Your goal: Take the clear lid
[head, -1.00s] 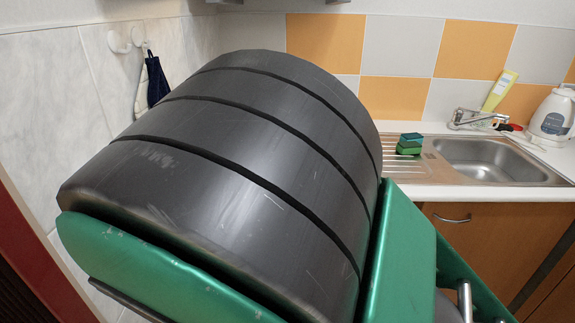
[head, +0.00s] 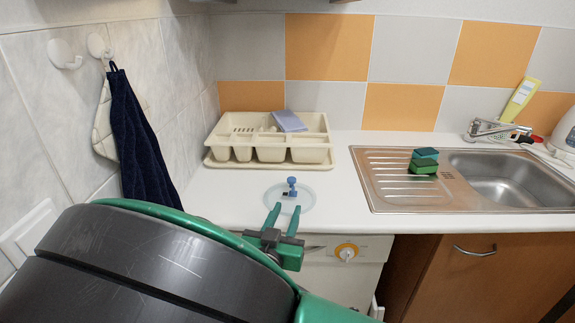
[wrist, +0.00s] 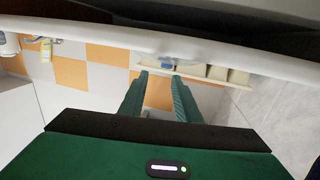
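The clear lid (head: 290,200) is a round, see-through disc lying flat on the white counter near its front edge. A blue knob (head: 291,187) stands up from its middle. My gripper (head: 285,211) is open and empty at the counter's front edge, just in front of the lid, with its two green fingers pointing at it. In the wrist view my gripper (wrist: 158,75) also shows open, with a small blue patch near the fingertips, probably the knob. The lid's clear rim is hard to make out there. I cannot tell whether the fingers touch the lid.
A cream cutlery tray (head: 222,152) with a blue-grey item stands behind the lid. A steel sink (head: 500,180) with stacked sponges (head: 424,161) lies to the right. A dark blue cloth (head: 140,135) hangs on the left wall. The counter right of the lid is clear.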

